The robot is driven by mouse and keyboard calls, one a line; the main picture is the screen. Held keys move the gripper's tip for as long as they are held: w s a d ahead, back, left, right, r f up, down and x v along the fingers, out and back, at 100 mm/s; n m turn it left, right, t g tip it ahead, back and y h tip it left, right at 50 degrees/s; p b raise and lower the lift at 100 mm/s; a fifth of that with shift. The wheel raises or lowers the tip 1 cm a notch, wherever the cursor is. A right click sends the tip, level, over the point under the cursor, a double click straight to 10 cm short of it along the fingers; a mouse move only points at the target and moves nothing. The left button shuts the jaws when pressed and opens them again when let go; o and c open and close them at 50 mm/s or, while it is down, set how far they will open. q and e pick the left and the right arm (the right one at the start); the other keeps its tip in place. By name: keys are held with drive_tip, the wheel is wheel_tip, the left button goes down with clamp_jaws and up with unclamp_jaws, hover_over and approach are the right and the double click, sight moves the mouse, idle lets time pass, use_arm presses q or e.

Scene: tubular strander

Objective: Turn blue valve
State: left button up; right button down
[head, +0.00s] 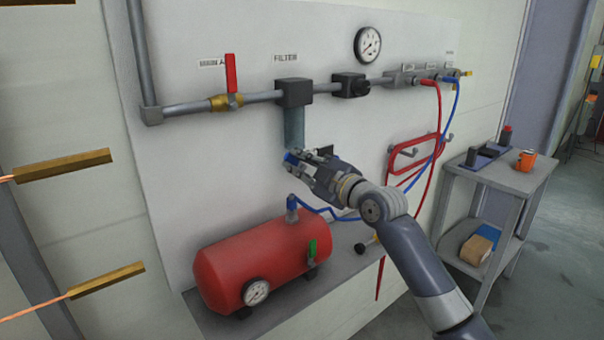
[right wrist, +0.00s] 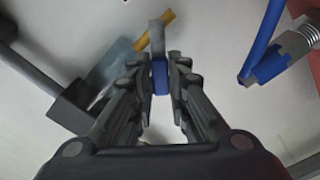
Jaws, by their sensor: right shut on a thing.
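The blue valve (head: 290,157) shows as a small blue piece just below the clear filter bowl (head: 294,128). My right gripper (head: 303,157) reaches in from the lower right and is at the valve, its fingers hiding part of it. In the right wrist view the blue valve (right wrist: 159,75) sits between the two fingertips of my right gripper (right wrist: 160,80), which are shut on it. A grey piece and a yellow-brown piece lie just beyond it. My left gripper is not in view.
A red tank (head: 250,262) stands on a shelf below, with a blue hose (head: 325,211) near my right arm. A pipe with a red-handled valve (head: 231,74) runs above. A grey cart (head: 500,178) stands at right.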

drive_tip(key=shift+f+n+b, duration=0.25)
drive_tip(key=shift+n+b, duration=0.1)
drive_tip(key=shift+n, duration=0.15)
drive_tip(key=shift+a, duration=0.1)
drive_tip(key=c, duration=1.5)
unclamp_jaws()
drive_tip(key=shift+c, duration=0.2)
drive_tip(key=shift+s, duration=0.15)
drive_tip(key=v, duration=1.2)
